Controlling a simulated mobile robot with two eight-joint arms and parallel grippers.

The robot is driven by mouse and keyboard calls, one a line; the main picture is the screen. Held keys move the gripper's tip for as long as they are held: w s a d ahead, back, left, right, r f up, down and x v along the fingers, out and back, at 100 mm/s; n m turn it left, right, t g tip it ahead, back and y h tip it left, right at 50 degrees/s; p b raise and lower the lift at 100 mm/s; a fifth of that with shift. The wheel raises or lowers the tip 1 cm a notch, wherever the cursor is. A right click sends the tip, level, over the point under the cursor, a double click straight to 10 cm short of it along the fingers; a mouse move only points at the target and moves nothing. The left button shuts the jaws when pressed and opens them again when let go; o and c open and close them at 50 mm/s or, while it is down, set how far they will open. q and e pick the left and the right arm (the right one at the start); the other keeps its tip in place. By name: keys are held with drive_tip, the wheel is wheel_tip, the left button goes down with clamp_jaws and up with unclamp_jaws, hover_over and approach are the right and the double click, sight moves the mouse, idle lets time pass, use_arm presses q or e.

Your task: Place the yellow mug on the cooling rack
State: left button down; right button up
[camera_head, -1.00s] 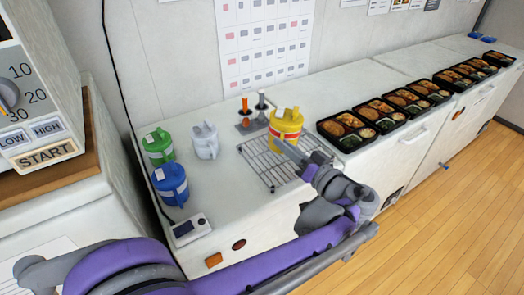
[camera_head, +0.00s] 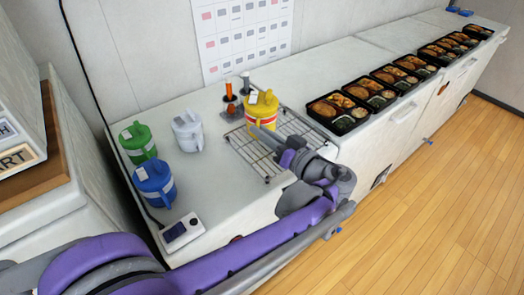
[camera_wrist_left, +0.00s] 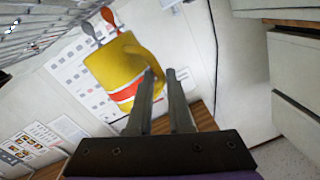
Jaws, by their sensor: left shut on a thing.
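The yellow mug (camera_head: 262,112), with a red-and-white band, is at the back part of the wire cooling rack (camera_head: 258,161) in the head view. My left gripper (camera_head: 264,134) reaches it from the front right and is shut on its handle. In the left wrist view the two fingers (camera_wrist_left: 160,88) are at the handle of the mug (camera_wrist_left: 112,68), which appears tilted there. The rack's wires (camera_wrist_left: 50,22) show at the upper left of that view. I cannot tell whether the mug's base touches the rack. My right gripper is out of view.
Green (camera_head: 138,142), white (camera_head: 187,131) and blue (camera_head: 155,183) mugs stand left of the rack. A spoon holder (camera_head: 232,106) stands just behind it. Several bento trays (camera_head: 339,113) line the counter to the right. A small device (camera_head: 181,232) lies at the front left.

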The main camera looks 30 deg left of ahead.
use_arm(q)
drive_tip(key=shift+f+b, duration=0.55)
drive_tip(key=shift+f, duration=2.55)
drive_tip(key=shift+f, duration=0.2)
drive_tip(key=c, duration=0.8)
unclamp_jaws()
drive_tip(key=shift+c, duration=0.2)
drive_tip(key=shift+r, duration=0.2)
drive_tip(key=v, duration=1.2)
